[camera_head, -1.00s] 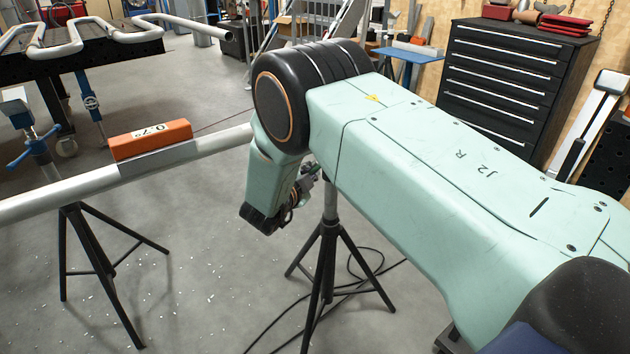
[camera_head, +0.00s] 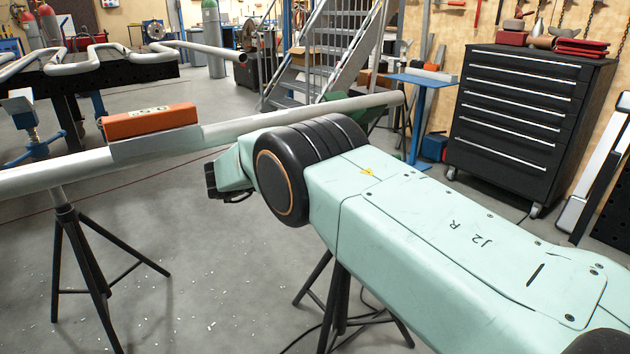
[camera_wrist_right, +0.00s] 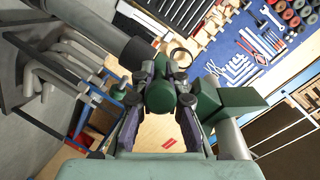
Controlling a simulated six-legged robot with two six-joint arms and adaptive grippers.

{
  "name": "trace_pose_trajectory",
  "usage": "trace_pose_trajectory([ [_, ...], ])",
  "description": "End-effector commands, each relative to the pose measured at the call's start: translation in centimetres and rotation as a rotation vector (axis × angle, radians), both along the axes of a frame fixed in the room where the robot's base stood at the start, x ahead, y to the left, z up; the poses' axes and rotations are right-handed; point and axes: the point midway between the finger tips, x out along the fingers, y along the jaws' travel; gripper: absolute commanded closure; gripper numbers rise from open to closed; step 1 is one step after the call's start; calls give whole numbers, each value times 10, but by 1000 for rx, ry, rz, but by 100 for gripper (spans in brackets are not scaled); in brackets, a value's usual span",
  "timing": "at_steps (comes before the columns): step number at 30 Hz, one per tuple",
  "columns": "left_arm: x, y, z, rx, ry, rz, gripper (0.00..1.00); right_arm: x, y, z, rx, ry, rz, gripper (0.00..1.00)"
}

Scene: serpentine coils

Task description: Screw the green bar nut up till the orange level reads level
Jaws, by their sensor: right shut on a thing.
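The orange level (camera_head: 150,121) lies on a long grey pipe (camera_head: 270,120) in the head view. Its small display faces up, with digits too small to read surely. The pipe slopes upward to the right in the picture. Its right end rests at a green support (camera_head: 372,113), partly hidden behind my right arm. In the right wrist view my right gripper (camera_wrist_right: 166,78) has its fingers closed around the round green bar nut (camera_wrist_right: 160,98). A green block (camera_wrist_right: 226,101) sits right beside it. My right fingers are hidden in the head view. My left gripper is not in view.
A black tripod (camera_head: 78,250) stands under the pipe at left, another (camera_head: 335,300) below my right arm. A black drawer cabinet (camera_head: 525,120) and a blue stand (camera_head: 422,105) are at the back right. A table with serpentine pipes (camera_head: 100,65) is at back left.

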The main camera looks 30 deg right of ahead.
Motion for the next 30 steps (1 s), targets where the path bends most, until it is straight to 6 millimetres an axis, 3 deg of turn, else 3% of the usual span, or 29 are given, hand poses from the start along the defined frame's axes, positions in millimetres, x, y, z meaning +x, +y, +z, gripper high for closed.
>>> trace_pose_trajectory([
  [6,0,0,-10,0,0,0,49,0,-1,-1,1,-2,-34,100],
  [22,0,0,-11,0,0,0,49,-1,-2,0,-1,0,-46,100],
  [23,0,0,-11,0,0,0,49,-1,-2,0,-1,0,-46,87],
  [30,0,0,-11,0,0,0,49,0,-2,0,0,0,-46,66],
])
